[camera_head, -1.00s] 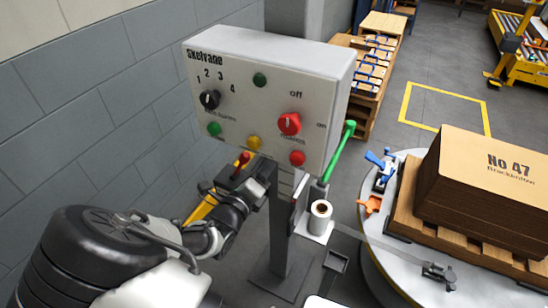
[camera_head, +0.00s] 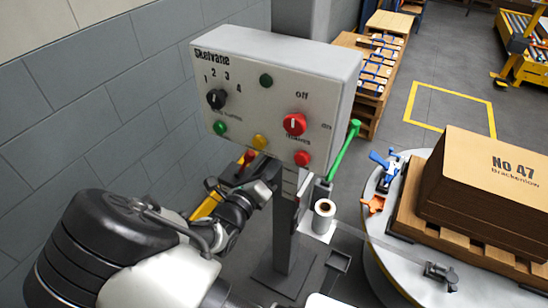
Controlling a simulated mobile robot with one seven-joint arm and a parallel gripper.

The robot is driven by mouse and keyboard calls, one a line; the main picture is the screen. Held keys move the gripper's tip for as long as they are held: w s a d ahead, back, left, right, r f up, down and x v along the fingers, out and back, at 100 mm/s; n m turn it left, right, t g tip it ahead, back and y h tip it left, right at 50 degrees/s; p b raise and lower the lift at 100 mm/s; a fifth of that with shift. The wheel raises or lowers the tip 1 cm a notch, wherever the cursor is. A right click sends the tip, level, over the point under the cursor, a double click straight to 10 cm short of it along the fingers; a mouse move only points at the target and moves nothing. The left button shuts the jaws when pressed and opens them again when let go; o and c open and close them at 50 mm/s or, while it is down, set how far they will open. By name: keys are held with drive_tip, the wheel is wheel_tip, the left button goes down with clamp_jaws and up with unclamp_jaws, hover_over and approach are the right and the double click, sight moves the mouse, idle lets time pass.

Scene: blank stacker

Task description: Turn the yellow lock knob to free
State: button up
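A grey control panel (camera_head: 325,125) stands on a post in front of me. A small round yellow knob or button (camera_head: 260,142) sits on its lower edge; I cannot tell its setting or whether it is the lock knob. A yellow bar (camera_head: 206,205) lies behind my arm, left of the post, with a red-tipped piece (camera_head: 249,157) near it; my arm hides part of both. My gripper (camera_head: 270,178) is below the panel, close to the post and below the yellow round piece. Its fingers are too small and dark to read, and I see no clear contact.
The panel also bears a black selector (camera_head: 216,98), a red knob (camera_head: 294,124), and green and red buttons. A green lever (camera_head: 344,150) sticks out to its right. A white roll (camera_head: 324,214) stands beside the post. A round table (camera_head: 375,245) with a pallet is at right.

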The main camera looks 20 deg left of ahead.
drive_tip(key=shift+m+b, duration=1.55)
drive_tip(key=shift+m, duration=6.35)
drive_tip(key=o, duration=1.1)
drive_tip(key=shift+c, duration=0.2)
drive_tip(key=s+a+p, duration=0.1)
drive_tip(key=s, duration=1.6)
drive_tip(key=shift+s+a, duration=0.15)
drive_tip(key=shift+a, duration=0.15)
